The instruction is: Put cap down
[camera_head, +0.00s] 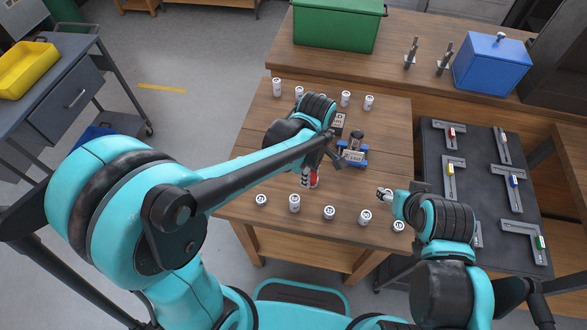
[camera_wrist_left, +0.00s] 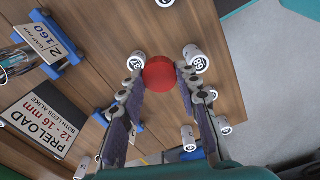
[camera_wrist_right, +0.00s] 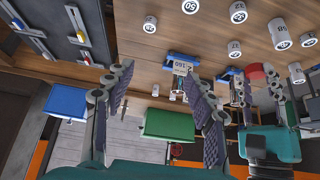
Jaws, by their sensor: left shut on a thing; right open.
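A round red cap (camera_wrist_left: 158,72) sits between the fingertips of my left gripper in the left wrist view, above the wooden table. My left gripper (camera_head: 312,176) is shut on it near the middle of the table; a bit of red (camera_head: 314,182) shows at its fingers. The cap (camera_wrist_right: 256,71) also shows in the right wrist view. Whether it touches anything below is hidden. A blue stand (camera_head: 352,158) with a dark upright part is just right of my left gripper. My right gripper (camera_wrist_right: 162,75) is open and empty over the table's right front.
White numbered cylinders (camera_head: 294,203) stand in rows along the table's front and back. A placard reading "PRELOAD 12-16 mm" (camera_wrist_left: 38,118) stands near the left gripper. A green box (camera_head: 338,25) and blue box (camera_head: 492,65) are on the rear bench. A dark tool cart (camera_head: 480,215) is at right.

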